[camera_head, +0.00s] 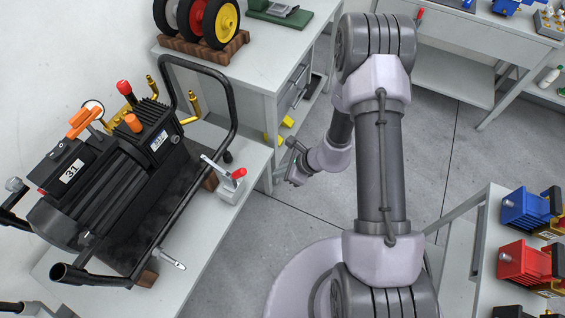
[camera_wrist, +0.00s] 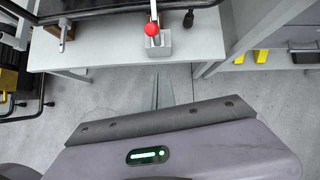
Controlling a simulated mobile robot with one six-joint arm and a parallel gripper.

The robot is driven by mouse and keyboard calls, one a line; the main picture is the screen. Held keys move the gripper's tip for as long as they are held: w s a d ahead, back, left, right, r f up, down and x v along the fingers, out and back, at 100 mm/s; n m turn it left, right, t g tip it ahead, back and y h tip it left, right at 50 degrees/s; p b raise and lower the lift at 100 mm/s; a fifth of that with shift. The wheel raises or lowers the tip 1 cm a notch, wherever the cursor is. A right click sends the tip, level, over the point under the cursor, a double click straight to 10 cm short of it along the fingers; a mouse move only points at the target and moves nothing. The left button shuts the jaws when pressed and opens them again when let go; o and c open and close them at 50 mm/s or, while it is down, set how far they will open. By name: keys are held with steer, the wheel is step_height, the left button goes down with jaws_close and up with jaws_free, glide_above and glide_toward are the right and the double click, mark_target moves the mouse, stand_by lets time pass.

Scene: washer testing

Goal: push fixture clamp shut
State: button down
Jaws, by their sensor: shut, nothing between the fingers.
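The fixture clamp (camera_head: 229,190) is a small grey metal block with a light lever arm and a red knob. It stands near the right edge of the left bench, beside the black machine. In the wrist view the clamp (camera_wrist: 158,45) is at top centre, its red knob (camera_wrist: 151,29) facing me. I cannot tell its exact lever position. My gripper (camera_head: 293,172) is right of the clamp, apart from it, over the gap beyond the bench edge. In the wrist view my gripper's fingers (camera_wrist: 163,84) are together and empty, pointing toward the clamp.
The black machine (camera_head: 105,185) with its tubular frame fills much of the left bench (camera_head: 215,225). A white cabinet (camera_head: 265,75) with wheels on a wooden rack stands behind. A cart with blue and red devices (camera_head: 524,262) is at right. Grey floor lies open between.

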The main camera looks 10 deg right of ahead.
mark_target(237, 175)
steer(key=w+a+f+b, duration=0.2)
steer(key=w+a+f, duration=0.2)
steer(key=a+f, duration=0.2)
steer(key=a, duration=0.2)
steer(key=shift+w+a+f+b, duration=0.3)
steer(key=shift+w, duration=0.05)
steer(key=shift+r, duration=0.2)
